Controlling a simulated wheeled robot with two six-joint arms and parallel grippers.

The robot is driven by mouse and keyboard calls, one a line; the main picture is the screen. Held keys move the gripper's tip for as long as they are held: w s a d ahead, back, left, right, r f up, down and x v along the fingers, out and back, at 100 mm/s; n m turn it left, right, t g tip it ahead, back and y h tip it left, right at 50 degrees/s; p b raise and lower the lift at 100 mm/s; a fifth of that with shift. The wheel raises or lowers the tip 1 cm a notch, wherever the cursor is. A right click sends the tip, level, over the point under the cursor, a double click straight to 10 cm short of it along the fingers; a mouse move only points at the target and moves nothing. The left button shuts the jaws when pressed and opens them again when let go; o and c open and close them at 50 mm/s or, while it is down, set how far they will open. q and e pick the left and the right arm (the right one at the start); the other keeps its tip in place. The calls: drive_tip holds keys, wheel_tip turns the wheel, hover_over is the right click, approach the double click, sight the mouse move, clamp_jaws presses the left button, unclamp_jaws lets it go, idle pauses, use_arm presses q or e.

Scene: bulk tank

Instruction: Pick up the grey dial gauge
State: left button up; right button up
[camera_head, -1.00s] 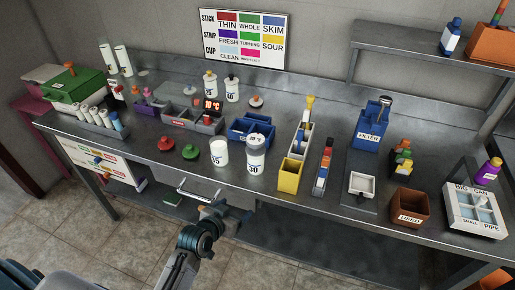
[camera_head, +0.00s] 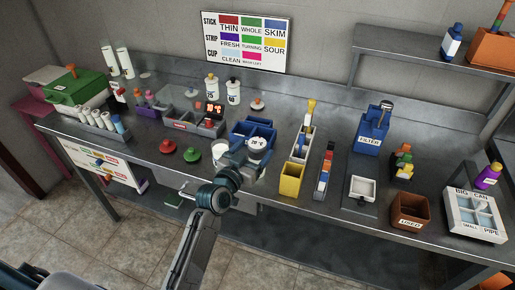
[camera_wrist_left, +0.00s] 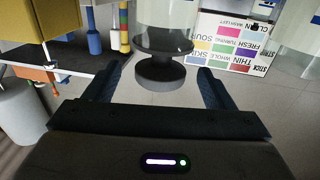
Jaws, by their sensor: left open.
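The grey dial gauge (camera_head: 258,142) shows a pale face reading about 70 °F. It sits at the top of a clear jar behind my left gripper (camera_head: 245,158), which hides most of that jar. In the left wrist view, which looks upside down, the gauge (camera_wrist_left: 160,74) is a dark grey disc on a short stem at the jar's (camera_wrist_left: 165,14) mouth. My left gripper's two fingers (camera_wrist_left: 160,84) are open, one on each side of the disc, with gaps on both sides. My right gripper is not in view.
A white jar (camera_head: 220,150) stands just left of my gripper. A blue divided tray (camera_head: 262,129) is behind the gauge. A yellow bin (camera_head: 291,180) stands to the right. Red (camera_head: 168,146) and green (camera_head: 192,153) lids lie to the left on the steel bench.

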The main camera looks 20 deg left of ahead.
sight(261, 141)
use_arm(q)
drive_tip(key=w, duration=0.1)
drive_tip(key=w+p, duration=0.1)
drive_tip(key=w, duration=0.1)
drive_tip(key=w+p, duration=0.1)
drive_tip(key=shift+w+d+r, duration=0.15)
drive_tip(key=shift+d, duration=0.25)
drive_tip(key=shift+w+f, duration=0.2)
drive_tip(key=shift+w, duration=0.15)
drive_tip(key=shift+s, duration=0.1)
drive_tip(key=shift+c, duration=0.5)
drive_tip(key=shift+r, duration=0.1)
drive_tip(key=c, duration=1)
